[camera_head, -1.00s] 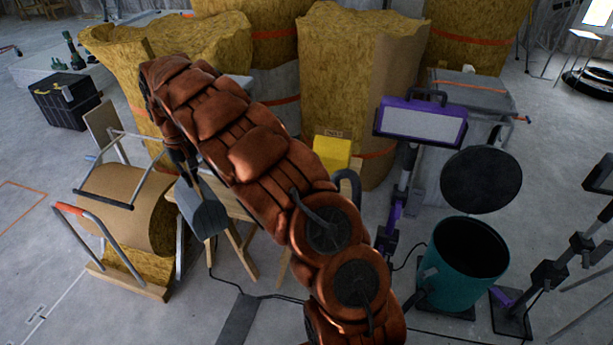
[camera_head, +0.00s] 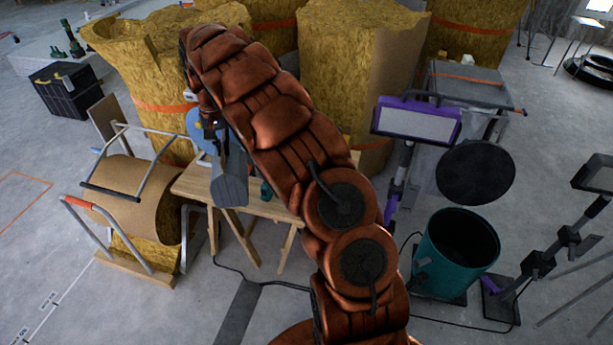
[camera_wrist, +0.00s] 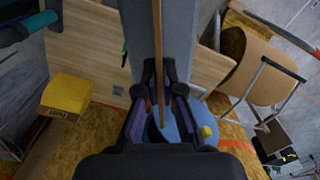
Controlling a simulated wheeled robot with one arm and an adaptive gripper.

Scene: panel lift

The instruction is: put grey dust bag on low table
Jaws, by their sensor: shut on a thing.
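My gripper (camera_wrist: 160,84) is shut on the grey dust bag (camera_wrist: 178,30), which runs away from the fingers in the wrist view. In the head view the dust bag (camera_head: 230,182) hangs below my gripper (camera_head: 212,125), its wide end in front of the low table. The low table (camera_head: 190,186) is a pale wooden top on trestle legs; its top also shows in the wrist view (camera_wrist: 88,48) on both sides of the bag. I cannot tell whether the bag touches the table. My arm hides the table's right part. A thin wooden strip crosses the bag in the wrist view.
A blue round thing (camera_head: 203,128) is near the table's back edge. A small teal thing (camera_head: 266,190) is on the table. A yellow box (camera_wrist: 67,95) shows in the wrist view. A brown roll on a frame (camera_head: 125,185) stands left, a teal bin (camera_head: 455,255) right.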

